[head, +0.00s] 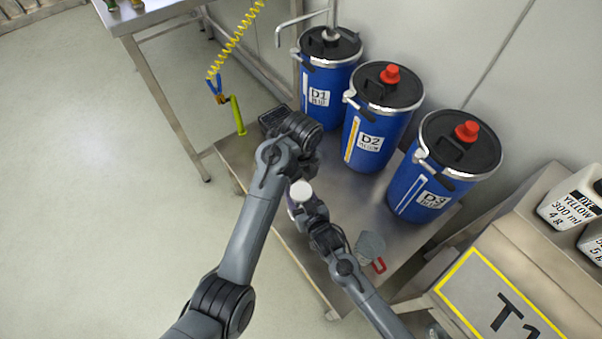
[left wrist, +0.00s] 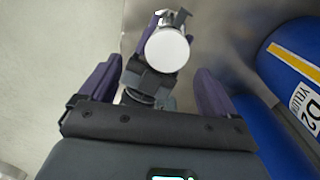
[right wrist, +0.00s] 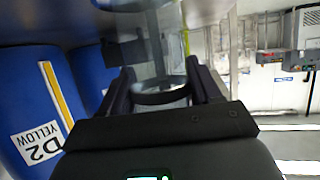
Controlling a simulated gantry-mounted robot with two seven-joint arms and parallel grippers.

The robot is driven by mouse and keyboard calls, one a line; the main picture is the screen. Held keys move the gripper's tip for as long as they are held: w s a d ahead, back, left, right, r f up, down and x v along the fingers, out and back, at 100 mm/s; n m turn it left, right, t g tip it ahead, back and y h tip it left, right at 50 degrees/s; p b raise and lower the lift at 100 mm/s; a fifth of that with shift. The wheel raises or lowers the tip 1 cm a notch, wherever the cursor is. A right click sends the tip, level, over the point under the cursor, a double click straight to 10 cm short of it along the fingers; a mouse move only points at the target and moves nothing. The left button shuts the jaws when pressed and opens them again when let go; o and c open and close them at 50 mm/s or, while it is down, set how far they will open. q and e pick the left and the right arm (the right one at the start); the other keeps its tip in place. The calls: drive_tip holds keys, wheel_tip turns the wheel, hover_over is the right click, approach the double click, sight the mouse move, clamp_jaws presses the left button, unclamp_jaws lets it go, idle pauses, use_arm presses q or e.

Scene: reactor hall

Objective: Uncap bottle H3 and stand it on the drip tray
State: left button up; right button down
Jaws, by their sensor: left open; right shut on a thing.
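A bottle with a white cap (head: 301,190) is held upright above the metal bench. The cap also shows in the left wrist view (left wrist: 167,50), and the clear bottle body (right wrist: 163,45) in the right wrist view. No H3 label is readable. My right gripper (right wrist: 160,68) is shut around the bottle body. My left gripper (left wrist: 157,68) is open, its fingers apart on either side of the cap and not visibly touching it. In the head view my left wrist hides most of that gripper. I cannot make out a drip tray for certain.
Blue drums D1 (head: 325,85), D2 (head: 372,140) and D3 (head: 425,190) stand along the back of the metal bench (head: 240,165). A grey item (head: 370,245) with a red part lies at the bench's front right. A yellow-framed T1 panel (head: 495,300) is at right.

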sight(301, 190)
use_arm(q)
drive_tip(key=shift+w+d+r+m, duration=0.2)
drive_tip(key=shift+r+m, duration=0.3)
drive_tip(key=shift+f, duration=0.2)
drive_tip(key=shift+w+d+f, duration=0.1)
drive_tip(key=shift+f, duration=3.3)
drive_tip(key=c, duration=1.1)
drive_tip(key=n, duration=0.6)
drive_tip(key=shift+n, duration=0.4)
drive_tip(key=o, duration=1.2)
drive_tip(key=shift+c, duration=0.2)
